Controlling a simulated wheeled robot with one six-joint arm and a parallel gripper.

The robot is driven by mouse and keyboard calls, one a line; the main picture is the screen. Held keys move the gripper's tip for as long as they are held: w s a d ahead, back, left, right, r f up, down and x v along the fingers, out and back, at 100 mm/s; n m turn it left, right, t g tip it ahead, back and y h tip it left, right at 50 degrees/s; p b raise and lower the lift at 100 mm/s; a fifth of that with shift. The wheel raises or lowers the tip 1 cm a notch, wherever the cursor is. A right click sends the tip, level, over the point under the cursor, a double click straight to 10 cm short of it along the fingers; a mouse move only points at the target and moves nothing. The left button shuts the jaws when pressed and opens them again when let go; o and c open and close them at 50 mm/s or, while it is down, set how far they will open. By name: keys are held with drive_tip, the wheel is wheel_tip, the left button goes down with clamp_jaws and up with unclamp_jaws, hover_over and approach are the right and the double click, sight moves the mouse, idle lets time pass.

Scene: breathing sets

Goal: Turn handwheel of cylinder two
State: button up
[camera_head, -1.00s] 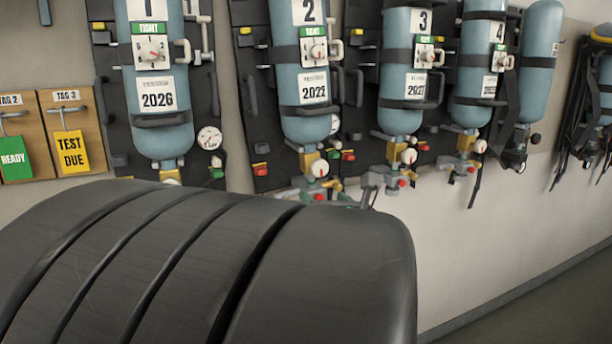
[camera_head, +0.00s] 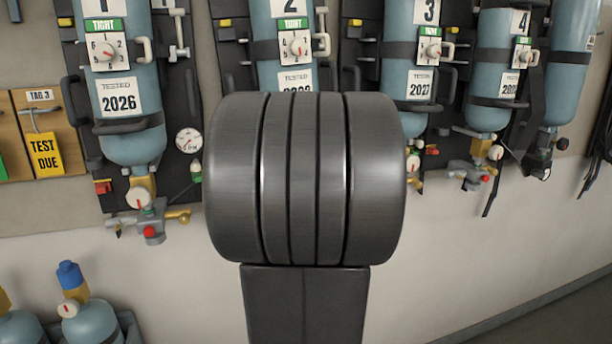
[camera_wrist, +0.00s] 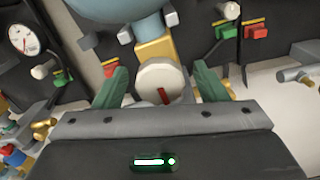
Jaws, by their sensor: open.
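Cylinder two (camera_head: 266,70) is a blue-grey bottle strapped to the wall rack, with a number 2 label and a green TIGHT tag. In the head view my arm hides its lower end. The wrist view shows a round white handwheel (camera_wrist: 160,80) with a near-vertical red mark, below a yellow valve block (camera_wrist: 155,49); it appears to be cylinder two's. My gripper (camera_wrist: 160,75) is open, its green fingers left and right of the handwheel, with no clear contact. My gripper is hidden in the head view.
Cylinder one (camera_head: 135,135) with its valve and gauge (camera_head: 188,140) hangs at left; cylinder three (camera_head: 410,65) and cylinder four (camera_head: 492,65) hang at right. Small cylinders (camera_head: 92,322) stand lower left. The wall below the rack is bare.

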drive_tip(key=shift+c, duration=0.3)
drive_tip(key=c, duration=0.9)
drive_tip(key=shift+c, duration=0.2)
drive_tip(key=shift+m+b, duration=0.3)
drive_tip(key=shift+b, duration=0.1)
